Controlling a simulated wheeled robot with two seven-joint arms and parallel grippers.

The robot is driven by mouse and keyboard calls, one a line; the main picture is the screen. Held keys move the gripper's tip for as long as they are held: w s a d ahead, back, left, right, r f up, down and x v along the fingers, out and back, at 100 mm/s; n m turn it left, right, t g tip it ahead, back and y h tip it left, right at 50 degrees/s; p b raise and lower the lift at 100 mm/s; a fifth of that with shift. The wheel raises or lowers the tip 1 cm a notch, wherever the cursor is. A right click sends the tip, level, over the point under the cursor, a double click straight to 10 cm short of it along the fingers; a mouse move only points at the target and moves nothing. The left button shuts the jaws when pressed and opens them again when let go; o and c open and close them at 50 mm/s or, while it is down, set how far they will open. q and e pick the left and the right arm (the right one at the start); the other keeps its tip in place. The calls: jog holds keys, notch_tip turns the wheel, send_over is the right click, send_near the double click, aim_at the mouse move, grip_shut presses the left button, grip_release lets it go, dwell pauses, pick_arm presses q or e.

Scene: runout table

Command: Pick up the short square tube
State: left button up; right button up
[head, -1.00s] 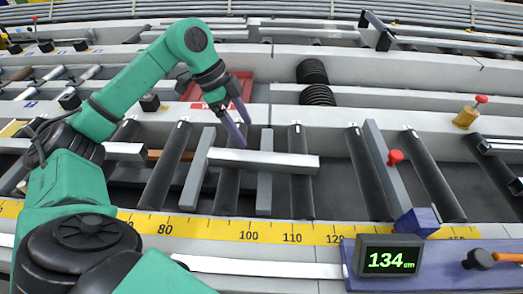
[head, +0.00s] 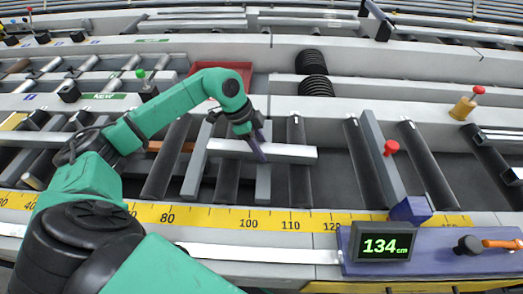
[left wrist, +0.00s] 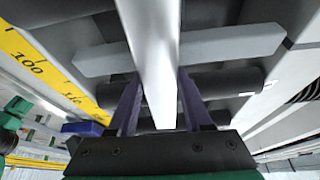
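The short square tube (head: 290,154) is a bright silver bar. It lies left to right across two grey bars (head: 195,172) on the roller table. In the left wrist view the tube (left wrist: 152,45) runs between the two fingers of the gripper (left wrist: 158,85). A gap shows on each side, so the gripper is open around the tube. The head view shows the near finger in front of the tube; the far one is mostly hidden. My right gripper is in neither view.
Black rollers (head: 301,185) lie under and beside the tube. A yellow ruler (head: 200,217) runs along the front edge. A grey stop bar with a red knob (head: 391,147) stands to the right, above a display (head: 382,246) reading 134 cm. A red tray (head: 240,72) lies behind.

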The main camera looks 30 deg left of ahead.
pick_arm(q)
grip_shut()
